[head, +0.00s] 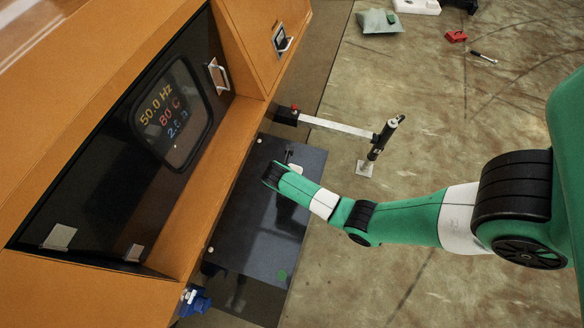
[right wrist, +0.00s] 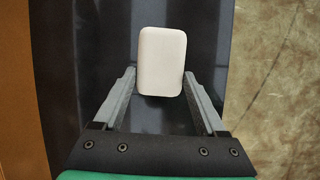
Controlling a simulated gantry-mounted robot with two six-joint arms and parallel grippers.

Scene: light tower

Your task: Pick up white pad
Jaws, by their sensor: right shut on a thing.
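The white pad (right wrist: 161,58) is a pale block with rounded corners in the right wrist view. It sits between the two grey fingers of my right gripper (right wrist: 159,75), which is shut on its sides. Dark panel surface lies behind the pad. In the head view a small white piece of the pad (head: 295,168) shows beside my green right wrist, which hides most of it and the fingers. I cannot tell whether the pad touches the dark panel. My left gripper is not in view.
The dark panel (head: 258,235) juts from the orange cabinet (head: 75,120) with its display screen (head: 175,115). A metal bar (head: 340,126) with a black upright handle (head: 385,137) stands beyond the wrist. A blue part (head: 196,301) is at lower left.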

